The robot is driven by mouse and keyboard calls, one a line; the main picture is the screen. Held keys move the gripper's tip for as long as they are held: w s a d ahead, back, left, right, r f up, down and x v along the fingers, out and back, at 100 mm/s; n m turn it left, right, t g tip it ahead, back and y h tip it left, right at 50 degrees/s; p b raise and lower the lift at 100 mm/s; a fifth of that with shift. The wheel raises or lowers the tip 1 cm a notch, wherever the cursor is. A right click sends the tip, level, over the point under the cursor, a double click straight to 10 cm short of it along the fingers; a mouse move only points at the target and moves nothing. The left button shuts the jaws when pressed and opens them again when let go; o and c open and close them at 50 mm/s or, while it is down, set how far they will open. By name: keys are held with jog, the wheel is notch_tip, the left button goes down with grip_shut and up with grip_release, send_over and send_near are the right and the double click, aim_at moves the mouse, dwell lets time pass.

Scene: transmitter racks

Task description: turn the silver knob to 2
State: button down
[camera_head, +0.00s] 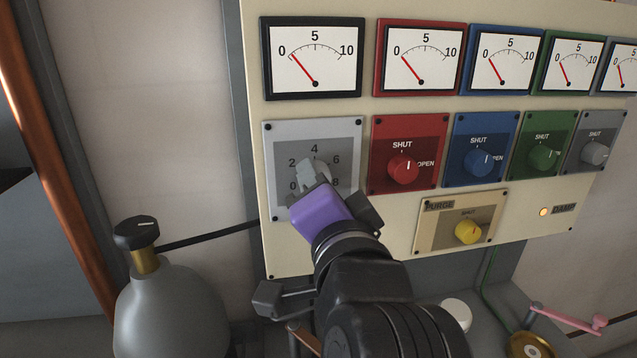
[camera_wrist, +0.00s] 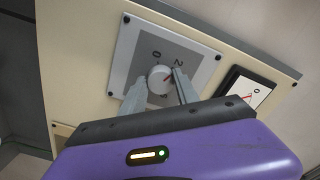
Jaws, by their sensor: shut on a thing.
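The silver knob (camera_head: 321,164) sits on a grey square plate (camera_head: 345,133) with a dark dial face, at the left end of the knob row. The 2 is beside the right fingertip there and the 0 is further left. I cannot clearly tell which number the knob's pointer faces.
Red (camera_head: 403,167), blue (camera_head: 478,162) and green (camera_head: 543,157) knobs stand to the right, with a yellow knob (camera_head: 468,231) below. Meters (camera_head: 314,60) line the top. A grey bottle (camera_head: 170,310) with a black cap stands at lower left.

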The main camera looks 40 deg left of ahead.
jog(key=shift+f+m, duration=0.1)
jog(key=shift+m, duration=0.4)
jog(key=c, duration=0.9)
grip_release()
jog(key=shift+d, duration=0.1)
jog(key=b+v, duration=0.1)
jog(key=v, duration=0.6)
jog(key=shift+s+d, duration=0.2)
jog(key=shift+s, duration=0.1)
